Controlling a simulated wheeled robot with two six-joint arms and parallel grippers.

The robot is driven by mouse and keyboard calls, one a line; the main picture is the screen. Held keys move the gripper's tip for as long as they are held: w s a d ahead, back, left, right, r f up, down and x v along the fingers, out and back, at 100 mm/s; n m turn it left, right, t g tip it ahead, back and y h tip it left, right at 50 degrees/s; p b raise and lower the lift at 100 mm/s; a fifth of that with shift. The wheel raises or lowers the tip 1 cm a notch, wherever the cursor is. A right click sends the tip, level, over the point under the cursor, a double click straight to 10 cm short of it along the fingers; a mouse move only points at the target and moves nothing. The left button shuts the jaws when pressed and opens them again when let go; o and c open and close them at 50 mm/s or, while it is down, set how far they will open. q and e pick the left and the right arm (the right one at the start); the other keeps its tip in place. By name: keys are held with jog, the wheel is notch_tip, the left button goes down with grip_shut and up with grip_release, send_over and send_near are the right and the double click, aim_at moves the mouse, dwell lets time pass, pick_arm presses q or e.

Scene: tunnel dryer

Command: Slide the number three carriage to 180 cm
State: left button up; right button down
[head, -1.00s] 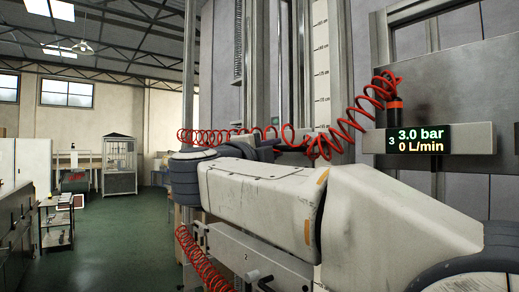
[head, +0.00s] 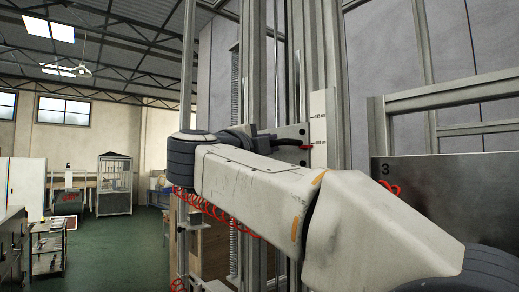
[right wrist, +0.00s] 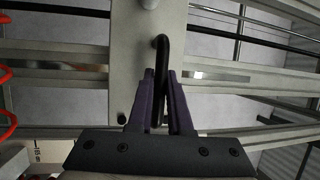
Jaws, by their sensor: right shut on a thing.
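In the head view my right arm reaches across to a grey carriage plate (head: 290,131) on a tall upright rail. My right gripper (right wrist: 161,76) is shut on a black bent handle (right wrist: 162,46) that stands out from the plate, which fills the middle of the right wrist view (right wrist: 136,45). A white scale strip (head: 318,105) runs upright just right of the plate. A small red pointer (head: 303,149) lies at the strip, by a mark too small to read surely. The carriage's own number is not visible. My left gripper is not in view.
A metal panel marked 3 (head: 440,165) stands at the right, with red coiled hose (head: 388,187) by it. More red coil (head: 215,212) hangs below my arm. A trolley (head: 48,250) and open green floor (head: 125,240) lie at the left.

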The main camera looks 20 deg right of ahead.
jog(key=shift+r, duration=0.45)
jog(key=c, duration=0.8)
grip_release()
jog(key=shift+f, duration=0.15)
jog(key=shift+c, duration=0.2)
jog(key=b+v, duration=0.5)
jog(key=v, duration=0.5)
jog(key=shift+a, duration=0.2)
